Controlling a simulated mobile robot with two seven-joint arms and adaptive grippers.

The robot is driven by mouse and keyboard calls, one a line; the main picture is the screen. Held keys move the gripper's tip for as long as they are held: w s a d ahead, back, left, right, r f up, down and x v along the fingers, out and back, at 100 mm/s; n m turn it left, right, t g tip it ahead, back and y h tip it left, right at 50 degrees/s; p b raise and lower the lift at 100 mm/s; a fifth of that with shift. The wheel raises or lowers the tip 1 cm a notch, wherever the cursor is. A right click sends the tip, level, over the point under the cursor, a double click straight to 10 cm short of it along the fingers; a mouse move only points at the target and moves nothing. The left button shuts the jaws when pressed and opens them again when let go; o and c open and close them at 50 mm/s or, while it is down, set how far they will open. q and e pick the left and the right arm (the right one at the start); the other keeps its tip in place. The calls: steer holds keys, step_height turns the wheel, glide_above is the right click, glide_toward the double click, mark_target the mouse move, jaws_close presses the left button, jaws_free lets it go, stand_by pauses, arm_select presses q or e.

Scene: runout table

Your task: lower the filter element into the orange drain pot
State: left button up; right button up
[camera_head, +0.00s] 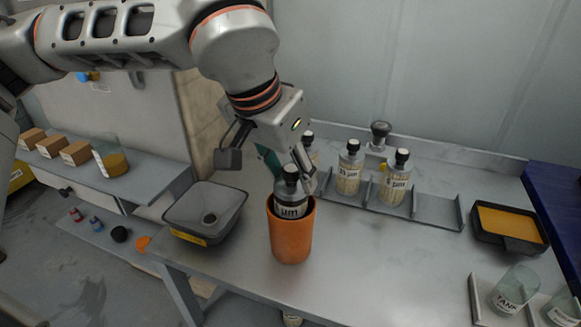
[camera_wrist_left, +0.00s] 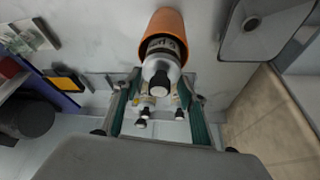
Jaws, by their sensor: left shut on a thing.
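The filter element (camera_head: 290,201) is a grey, black-capped cylinder with a printed label. It stands about upright in the mouth of the orange drain pot (camera_head: 291,239); its lower part is hidden inside the pot, while its cap and upper body show above the rim. My left gripper (camera_head: 286,168) is shut on the filter element near its top, just above the pot. In the left wrist view the filter element (camera_wrist_left: 160,66) lies between the fingers, with the orange pot (camera_wrist_left: 168,22) around its far end. My right gripper is in neither view.
A grey basin (camera_head: 205,212) stands left of the pot. A grey rack (camera_head: 431,212) with similar filter elements (camera_head: 395,183) is behind to the right. A black tray (camera_head: 508,228) and a glass beaker (camera_head: 515,288) are at right. The tabletop right of the pot is clear.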

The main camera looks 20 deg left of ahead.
arm_select(q)
steer(key=shift+f+b, duration=0.3)
steer(key=shift+f, duration=0.5)
steer(key=o, duration=1.7)
steer(key=shift+o, duration=0.2)
steer(key=v, duration=1.2)
steer(key=shift+r, duration=0.1)
